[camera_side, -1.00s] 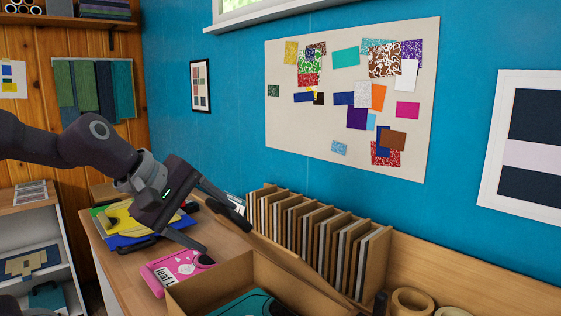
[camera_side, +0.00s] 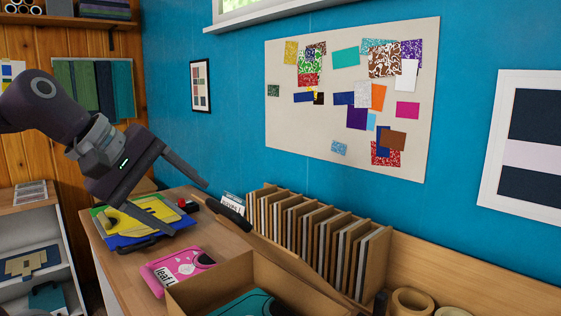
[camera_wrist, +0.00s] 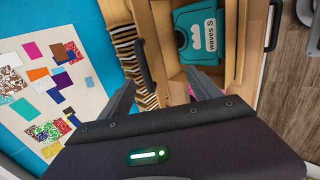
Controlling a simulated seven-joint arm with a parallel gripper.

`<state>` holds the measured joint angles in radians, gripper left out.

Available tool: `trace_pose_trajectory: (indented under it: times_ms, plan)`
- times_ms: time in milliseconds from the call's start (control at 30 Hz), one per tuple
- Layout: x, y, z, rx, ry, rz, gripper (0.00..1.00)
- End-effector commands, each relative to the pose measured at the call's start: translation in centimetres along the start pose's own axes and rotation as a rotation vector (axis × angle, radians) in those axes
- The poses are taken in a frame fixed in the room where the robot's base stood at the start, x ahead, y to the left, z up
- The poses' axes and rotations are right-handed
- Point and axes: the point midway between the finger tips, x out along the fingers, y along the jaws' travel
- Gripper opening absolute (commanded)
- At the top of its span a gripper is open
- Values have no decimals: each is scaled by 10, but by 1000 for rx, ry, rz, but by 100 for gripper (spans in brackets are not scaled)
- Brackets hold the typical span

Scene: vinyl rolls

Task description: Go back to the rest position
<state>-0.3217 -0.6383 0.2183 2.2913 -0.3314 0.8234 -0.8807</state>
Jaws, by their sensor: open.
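My gripper (camera_side: 172,200) is open and empty in the side view, in the air above the left part of the wooden bench. Its two fingers are spread wide, one toward the wall and one toward the bench's front. It also shows in the wrist view (camera_wrist: 162,92), with nothing between the fingers. A pink package (camera_side: 178,268) lies on the bench below and to the right of it. A teal package marked "waves S" (camera_wrist: 200,32) lies in the cardboard box (camera_wrist: 237,40). The box also shows at the front of the side view (camera_side: 290,279).
A rack of upright cardboard dividers (camera_side: 320,236) stands along the wall. Yellow and blue sheets (camera_side: 137,222) lie on the bench's left. Tan rolls (camera_side: 411,303) stand at the right. The air above the bench is clear.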

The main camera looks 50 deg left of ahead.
Motion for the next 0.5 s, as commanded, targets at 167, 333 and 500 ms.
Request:
trace_pose_trajectory:
  times_ms: [167,333,500]
  plan:
    - [-13,0,0,-1,0,0,73]
    - [-13,0,0,-1,-1,-1,73]
    - [-13,0,0,-1,-1,-1,73]
